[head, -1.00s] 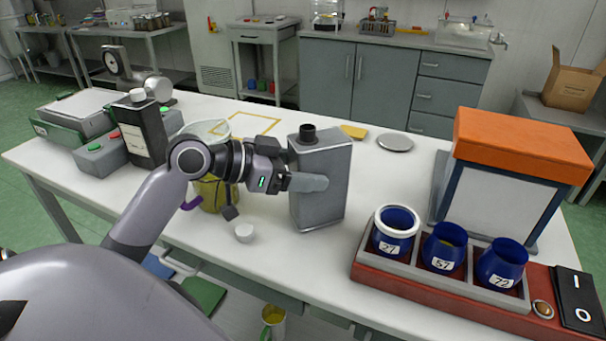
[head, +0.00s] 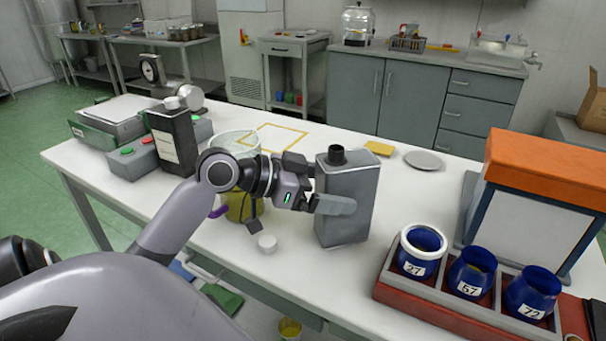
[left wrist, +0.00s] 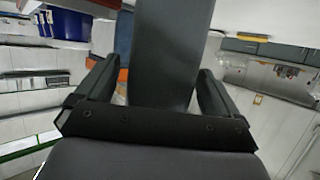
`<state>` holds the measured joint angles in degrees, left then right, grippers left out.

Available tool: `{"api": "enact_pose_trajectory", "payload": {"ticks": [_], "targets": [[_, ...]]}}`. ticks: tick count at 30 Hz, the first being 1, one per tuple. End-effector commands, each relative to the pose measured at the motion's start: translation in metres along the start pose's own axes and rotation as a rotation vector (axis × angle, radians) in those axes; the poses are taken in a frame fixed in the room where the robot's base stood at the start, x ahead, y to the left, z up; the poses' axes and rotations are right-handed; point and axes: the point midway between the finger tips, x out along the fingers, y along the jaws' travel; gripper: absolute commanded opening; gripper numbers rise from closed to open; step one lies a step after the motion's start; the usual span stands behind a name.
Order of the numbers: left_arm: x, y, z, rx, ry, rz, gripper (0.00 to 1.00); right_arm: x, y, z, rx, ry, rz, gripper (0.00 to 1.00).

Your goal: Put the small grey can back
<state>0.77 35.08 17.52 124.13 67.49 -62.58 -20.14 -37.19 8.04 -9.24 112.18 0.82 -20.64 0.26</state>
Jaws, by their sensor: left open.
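The small grey can (head: 352,222) is a boxy metal can with a dark round cap, standing upright on the white table in the head view. My left gripper (head: 332,203) is at its left side, with one finger across the near face. In the left wrist view the can (left wrist: 172,45) stands between the two spread fingers of the left gripper (left wrist: 157,90), with gaps showing beside it. The jaws are open. The far finger is mostly hidden in the head view. My right gripper is not in view.
A yellow outlined rectangle (head: 303,133) lies empty at the table's back. A dark labelled bottle (head: 174,145) and a clear bucket (head: 240,203) stand left. Blue numbered jars (head: 471,272) sit in a red-grey rack to the right.

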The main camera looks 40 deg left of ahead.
Motion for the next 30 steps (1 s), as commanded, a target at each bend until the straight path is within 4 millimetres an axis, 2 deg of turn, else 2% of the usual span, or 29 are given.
{"api": "enact_pose_trajectory", "payload": {"ticks": [18,24,30], "targets": [[-0.087,0.000,0.002,0.000,-0.003,-0.001,0.95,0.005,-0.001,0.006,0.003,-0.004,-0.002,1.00],[-0.107,0.000,0.001,0.001,-0.002,0.000,0.95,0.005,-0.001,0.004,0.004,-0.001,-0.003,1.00],[-0.116,0.000,0.001,0.001,-0.002,0.000,0.95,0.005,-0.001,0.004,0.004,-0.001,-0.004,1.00]]}}
